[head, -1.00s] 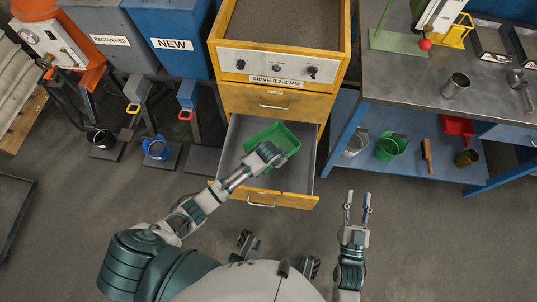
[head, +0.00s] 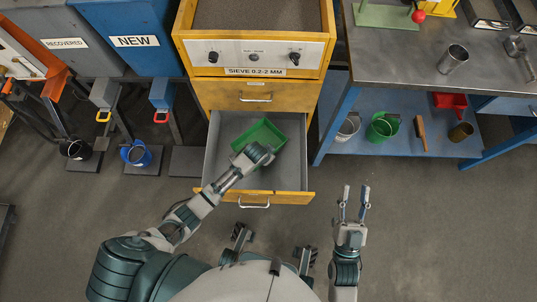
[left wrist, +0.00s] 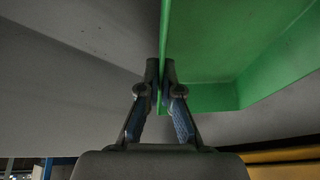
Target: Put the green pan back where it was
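The green pan (head: 262,135) is a rectangular tray inside the open drawer (head: 222,172) of the yellow sieve cabinet, towards the drawer's back right. My left gripper (head: 258,156) reaches over the drawer front to the pan's near side. In the left wrist view, the fingers (left wrist: 161,84) are closed on either side of the pan's thin green wall (left wrist: 205,45). Whether the pan rests on the drawer floor or hangs just above it cannot be told. My right gripper (head: 354,204) is open and empty over the floor, right of the drawer.
A workbench (head: 400,62) stands at the right. Its blue lower shelf (head: 352,152) holds a green bucket (head: 383,128), a red scoop (head: 450,100) and cups. Blue NEW (head: 135,40) and grey RECOVERED (head: 65,43) hoppers stand left. Floor is clear in front of the bench.

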